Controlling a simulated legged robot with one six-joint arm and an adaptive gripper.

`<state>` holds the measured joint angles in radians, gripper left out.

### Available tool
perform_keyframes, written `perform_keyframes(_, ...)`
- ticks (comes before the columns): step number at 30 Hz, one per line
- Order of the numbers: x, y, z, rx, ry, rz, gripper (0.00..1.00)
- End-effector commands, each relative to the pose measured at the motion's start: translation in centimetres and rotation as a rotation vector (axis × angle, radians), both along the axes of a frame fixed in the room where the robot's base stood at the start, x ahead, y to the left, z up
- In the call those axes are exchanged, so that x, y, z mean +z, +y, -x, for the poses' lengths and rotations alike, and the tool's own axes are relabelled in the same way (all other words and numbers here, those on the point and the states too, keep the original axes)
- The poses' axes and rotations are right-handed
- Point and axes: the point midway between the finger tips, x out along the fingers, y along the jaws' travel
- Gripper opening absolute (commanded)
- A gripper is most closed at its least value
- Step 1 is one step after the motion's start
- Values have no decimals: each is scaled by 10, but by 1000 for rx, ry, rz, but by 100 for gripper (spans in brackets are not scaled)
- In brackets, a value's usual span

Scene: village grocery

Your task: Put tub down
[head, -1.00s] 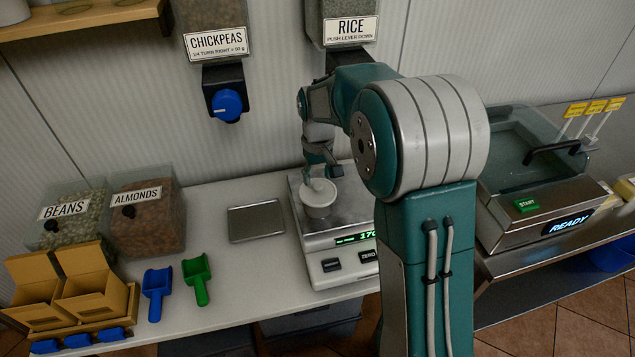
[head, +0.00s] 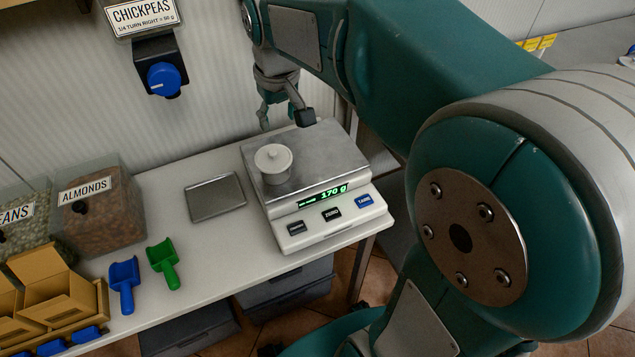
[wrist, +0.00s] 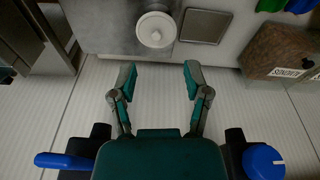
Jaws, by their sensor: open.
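The wrist view also shows the tub (wrist: 156,30) from above, on the scale plate (wrist: 100,25). My gripper (head: 284,120) is behind and above the tub, apart from it. In the wrist view my gripper (wrist: 158,75) has its two fingers spread, with nothing between them.
A flat metal plate (head: 215,197) lies left of the scale. Blue (head: 124,283) and green (head: 162,263) scoops, an almonds bin (head: 100,215) and cardboard boxes (head: 50,285) stand further left. The chickpeas dispenser (head: 160,65) hangs on the wall. Bare counter lies in front of the plate.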

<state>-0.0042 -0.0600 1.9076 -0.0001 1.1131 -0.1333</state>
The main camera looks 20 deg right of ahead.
Motion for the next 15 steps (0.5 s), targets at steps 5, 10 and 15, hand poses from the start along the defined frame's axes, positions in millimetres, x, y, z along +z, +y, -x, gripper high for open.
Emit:
perform_keyframes(5, 11, -1, 60, -41, -99, -9, 62)
perform_keyframes(10, 7, -1, 112, -79, -190, -23, 62)
perform_keyframes(15, -7, -2, 155, -112, -269, -36, 62)
